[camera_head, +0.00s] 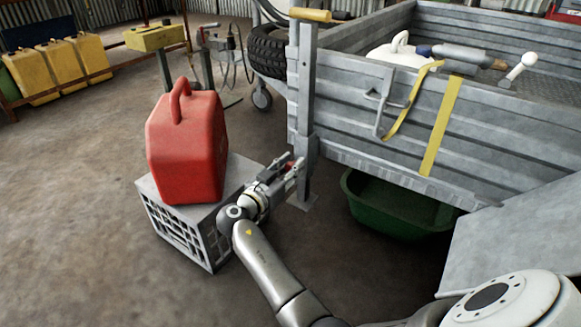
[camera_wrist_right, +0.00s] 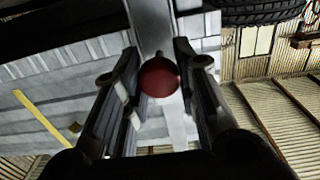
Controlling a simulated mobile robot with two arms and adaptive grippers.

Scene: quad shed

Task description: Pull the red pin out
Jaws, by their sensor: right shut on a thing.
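The red pin (camera_head: 295,167) is at the grey upright post (camera_head: 306,95) by the trailer's corner, low down. Only a bit of its red shows in the head view. In the right wrist view its round red knob (camera_wrist_right: 159,78) sits between the two fingers, with the post behind it. My right gripper (camera_head: 287,169) reaches to the post from the lower right and is shut on the pin. How far the pin sits in the post is hidden. My left gripper is not in view.
A red fuel can (camera_head: 187,150) stands on a grey crate (camera_head: 178,225) just left of my right gripper. A green tub (camera_head: 400,208) lies under the grey trailer (camera_head: 370,135). A yellow strap (camera_head: 440,125) hangs over its side.

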